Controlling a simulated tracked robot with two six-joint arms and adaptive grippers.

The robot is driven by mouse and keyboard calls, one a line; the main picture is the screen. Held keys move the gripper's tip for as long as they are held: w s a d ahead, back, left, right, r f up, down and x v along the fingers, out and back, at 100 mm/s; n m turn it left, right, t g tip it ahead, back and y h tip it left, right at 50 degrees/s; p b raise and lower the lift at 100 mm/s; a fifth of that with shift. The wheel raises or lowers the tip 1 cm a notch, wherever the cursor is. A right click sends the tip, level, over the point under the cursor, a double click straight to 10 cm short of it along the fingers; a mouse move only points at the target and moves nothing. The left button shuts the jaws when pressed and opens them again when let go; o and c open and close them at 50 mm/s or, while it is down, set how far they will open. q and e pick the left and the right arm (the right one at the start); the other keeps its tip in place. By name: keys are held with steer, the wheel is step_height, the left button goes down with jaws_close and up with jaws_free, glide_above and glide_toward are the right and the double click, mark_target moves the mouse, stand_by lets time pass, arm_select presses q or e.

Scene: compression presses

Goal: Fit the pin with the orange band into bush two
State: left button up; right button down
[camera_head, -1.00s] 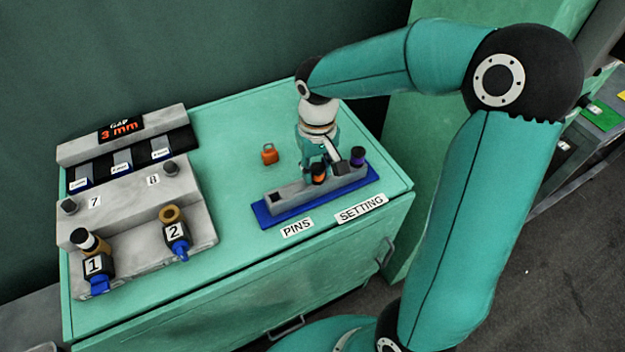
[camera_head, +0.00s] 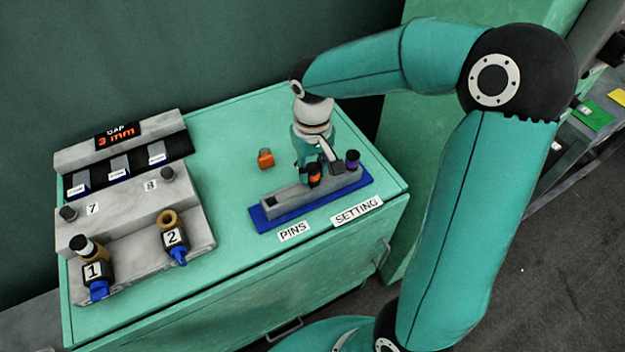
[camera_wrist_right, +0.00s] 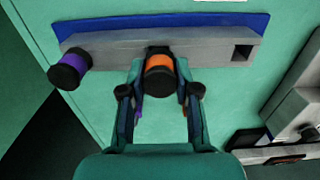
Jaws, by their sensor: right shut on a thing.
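The orange-banded pin (camera_head: 314,178) stands in the grey pin block, on a blue base. My right gripper (camera_head: 312,170) is over the block and shut on this pin. In the right wrist view the pin's dark end and orange band (camera_wrist_right: 160,72) show between the fingertips of my right gripper (camera_wrist_right: 160,90). Bush two (camera_head: 169,218) is a brass ring above the plate marked 2 on the grey fixture at left; its hole looks empty. My left gripper is not in view.
A purple-banded pin (camera_head: 352,160) stands at the block's right end, close to my right gripper; an empty square hole (camera_wrist_right: 242,52) is at the other end. An orange tag-like object (camera_head: 265,158) lies behind the block.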

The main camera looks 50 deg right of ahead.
steer(key=shift+s+r+p, duration=0.1)
steer(key=shift+r+p, duration=0.65)
steer(key=shift+r, duration=0.25)
steer(key=shift+r, duration=0.35)
steer(key=shift+r+p, duration=0.25)
steer(key=shift+p, duration=0.15)
steer(key=shift+r+p, duration=1.5)
steer(key=shift+r, duration=0.45)
steer(key=shift+f, duration=0.1)
